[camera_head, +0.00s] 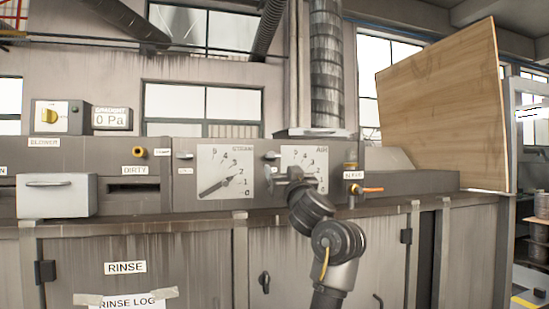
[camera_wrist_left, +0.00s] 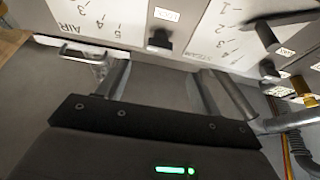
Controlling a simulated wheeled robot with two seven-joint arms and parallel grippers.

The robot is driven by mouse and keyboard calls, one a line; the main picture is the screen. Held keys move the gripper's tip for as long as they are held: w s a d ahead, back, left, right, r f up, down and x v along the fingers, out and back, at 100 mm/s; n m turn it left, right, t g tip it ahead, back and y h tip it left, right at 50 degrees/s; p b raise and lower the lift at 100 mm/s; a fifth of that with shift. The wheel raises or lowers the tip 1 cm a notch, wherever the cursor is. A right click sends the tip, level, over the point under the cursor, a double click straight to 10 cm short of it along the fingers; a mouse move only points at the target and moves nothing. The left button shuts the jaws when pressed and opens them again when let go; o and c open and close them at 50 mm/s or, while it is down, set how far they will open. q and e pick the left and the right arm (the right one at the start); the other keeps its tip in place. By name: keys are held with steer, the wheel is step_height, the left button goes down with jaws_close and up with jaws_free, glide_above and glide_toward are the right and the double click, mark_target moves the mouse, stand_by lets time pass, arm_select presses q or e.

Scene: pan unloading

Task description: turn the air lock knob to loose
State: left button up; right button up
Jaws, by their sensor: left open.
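The air lock knob (camera_head: 271,155) is a small dark knob on the grey panel, just left of the AIR dial (camera_head: 304,160) in the head view. In the upside-down left wrist view the air lock knob (camera_wrist_left: 160,41) shows beyond the gap between my fingers, with a LOCK label (camera_wrist_left: 166,14) by it. My left gripper (camera_head: 279,178) is open and empty, just below the knob and apart from it, in front of the AIR dial's lower left. Its two fingers also show in the left wrist view (camera_wrist_left: 168,84). My right gripper is not in view.
The STEAM dial (camera_head: 226,172) and its lock knob (camera_head: 184,155) are to the left. A valve with an orange handle (camera_head: 368,189) sticks out at the right. A white drawer box (camera_head: 56,196) juts out at far left. A ledge (camera_head: 150,222) runs below the panel.

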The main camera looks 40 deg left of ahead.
mark_target(274, 157)
arm_select(q)
steer(key=p+x, duration=0.5)
steer(key=x, duration=0.4)
steer(key=shift+w+a+p, duration=0.3)
steer(key=shift+a, duration=0.05)
steer(key=c, duration=1)
